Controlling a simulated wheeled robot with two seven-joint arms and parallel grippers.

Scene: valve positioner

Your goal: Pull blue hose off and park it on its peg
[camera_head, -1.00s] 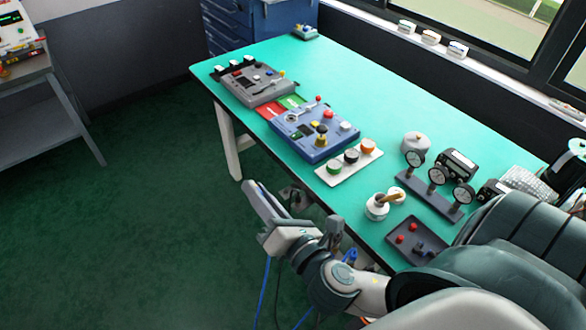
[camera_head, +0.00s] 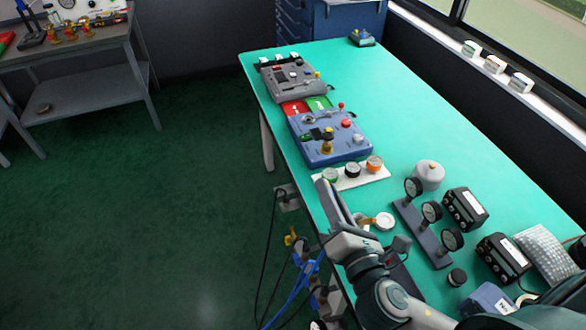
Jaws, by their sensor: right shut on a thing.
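My right gripper (camera_head: 340,216) is over the front edge of the green table. Its jaws are shut, but its own body hides the fingertips. A blue hose (camera_head: 297,286) runs up from the floor side and goes out of sight behind this gripper. The hose's upper end is hidden, and so is the exact grip on it. Grey and blue fittings with a yellow handle (camera_head: 290,237) sit just below the table's front edge, left of the gripper. I cannot make out the hose's peg. My left gripper is not in view.
On the table (camera_head: 400,110) are a blue control box (camera_head: 330,137), a grey control box (camera_head: 293,80), a white button strip (camera_head: 350,176), a gauge stand (camera_head: 422,232) and black meters (camera_head: 465,207). A black cable (camera_head: 268,262) hangs at the front. Floor to the left is clear.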

